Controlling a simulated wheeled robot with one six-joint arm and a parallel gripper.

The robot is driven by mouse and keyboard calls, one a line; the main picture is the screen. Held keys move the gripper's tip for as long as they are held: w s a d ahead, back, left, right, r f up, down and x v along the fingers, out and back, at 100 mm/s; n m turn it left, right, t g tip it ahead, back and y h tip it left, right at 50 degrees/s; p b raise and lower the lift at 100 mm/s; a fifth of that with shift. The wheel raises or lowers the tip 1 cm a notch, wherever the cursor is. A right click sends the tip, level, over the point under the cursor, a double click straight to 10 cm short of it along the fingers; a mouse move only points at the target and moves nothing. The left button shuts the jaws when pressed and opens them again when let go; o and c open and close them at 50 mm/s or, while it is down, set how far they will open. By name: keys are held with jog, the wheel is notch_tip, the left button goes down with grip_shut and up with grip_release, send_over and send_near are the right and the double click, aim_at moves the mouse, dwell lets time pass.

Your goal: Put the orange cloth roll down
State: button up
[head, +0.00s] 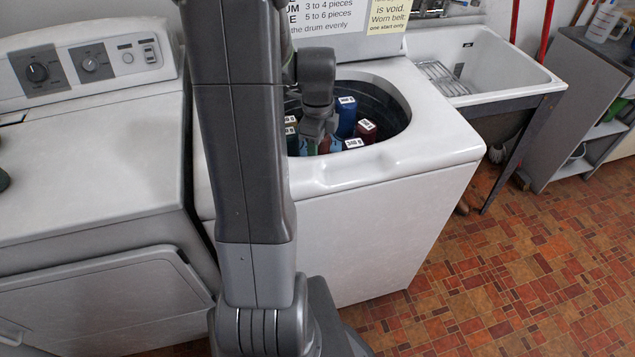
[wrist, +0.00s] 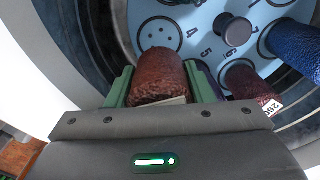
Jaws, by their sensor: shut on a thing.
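My gripper (wrist: 160,86) is shut on a rusty reddish-brown cloth roll (wrist: 160,72), with one green finger on each side of it. In the wrist view the roll's end points toward an empty round, dotted spot (wrist: 160,35) on the light-blue numbered plate (wrist: 200,22). I cannot tell whether the roll touches the plate. In the head view my gripper (head: 315,145) is down inside the washer's drum opening, and my arm hides much of it.
In the drum stand a blue roll (wrist: 292,45), a dark red roll (wrist: 245,82) and other labelled rolls. A grey hub (wrist: 233,28) rises from the plate. The drum wall (wrist: 75,35) is close on the left. The washer (head: 400,185) stands between a dryer (head: 90,170) and a sink (head: 500,65).

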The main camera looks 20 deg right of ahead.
jog(key=shift+f+b, duration=0.35)
jog(key=shift+f, duration=4.4)
jog(key=o, duration=1)
jog(key=shift+c, duration=0.2)
notch_tip(320, 180, up, 12)
jog(key=shift+r+p, duration=0.15)
jog(key=shift+p, duration=0.45)
